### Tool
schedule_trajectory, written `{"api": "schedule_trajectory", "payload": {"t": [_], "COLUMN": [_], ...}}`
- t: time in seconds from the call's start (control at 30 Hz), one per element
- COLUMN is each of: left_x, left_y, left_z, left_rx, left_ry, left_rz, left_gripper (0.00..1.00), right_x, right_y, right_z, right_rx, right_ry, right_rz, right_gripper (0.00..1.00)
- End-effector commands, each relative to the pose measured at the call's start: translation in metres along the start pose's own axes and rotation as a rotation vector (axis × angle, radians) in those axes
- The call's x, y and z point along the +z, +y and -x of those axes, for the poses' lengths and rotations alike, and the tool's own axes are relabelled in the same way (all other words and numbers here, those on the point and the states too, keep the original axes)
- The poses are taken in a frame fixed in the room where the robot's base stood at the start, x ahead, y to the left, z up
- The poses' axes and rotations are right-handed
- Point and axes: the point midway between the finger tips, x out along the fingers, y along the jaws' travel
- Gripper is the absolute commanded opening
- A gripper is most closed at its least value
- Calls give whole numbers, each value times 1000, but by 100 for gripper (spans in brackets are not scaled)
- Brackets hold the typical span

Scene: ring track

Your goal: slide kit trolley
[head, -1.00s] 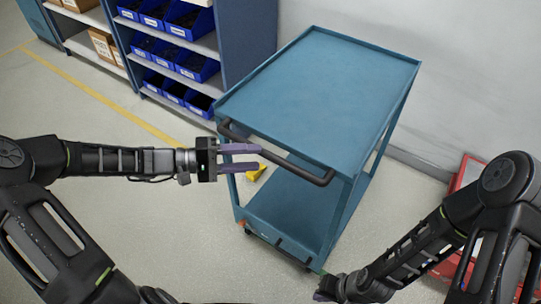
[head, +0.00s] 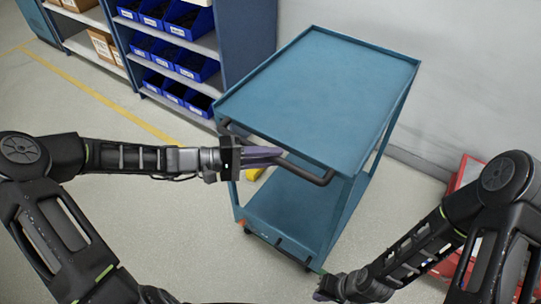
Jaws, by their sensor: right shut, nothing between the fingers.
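The kit trolley (head: 318,90) is a blue two-deck cart standing right of centre. Its dark push handle (head: 318,178) runs along the near side of the top deck, and its lower deck (head: 290,205) is bare. My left gripper (head: 272,156) is at the handle, its purple fingers overlapping the middle of the bar. The fingers look nearly one behind the other, so I cannot tell whether they are closed or touch the bar. My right gripper (head: 326,290) is shut and empty, low in the view near the trolley's front corner.
A shelf rack with blue bins (head: 188,62) stands behind the trolley to the left. A red object (head: 468,172) is at the right by the wall, partly behind my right arm. A yellow line (head: 100,95) crosses the clear floor at left.

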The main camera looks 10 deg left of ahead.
Motion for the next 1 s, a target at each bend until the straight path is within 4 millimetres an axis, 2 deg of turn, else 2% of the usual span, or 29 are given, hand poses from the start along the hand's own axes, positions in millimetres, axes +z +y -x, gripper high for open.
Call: {"api": "schedule_trajectory", "payload": {"t": [0.03,0.2,1.0], "left_x": [0,0,0], "left_y": [0,0,-1], "left_z": [0,0,0], "left_rx": [-1,-1,-1], "left_ry": [0,0,0], "left_rz": [0,0,0], "left_gripper": [14,0,0], "right_x": [0,0,0], "right_y": [0,0,0], "right_z": [0,0,0], "right_rx": [0,0,0], "right_ry": [0,0,0], "right_rz": [0,0,0], "right_gripper": [0,0,0]}}
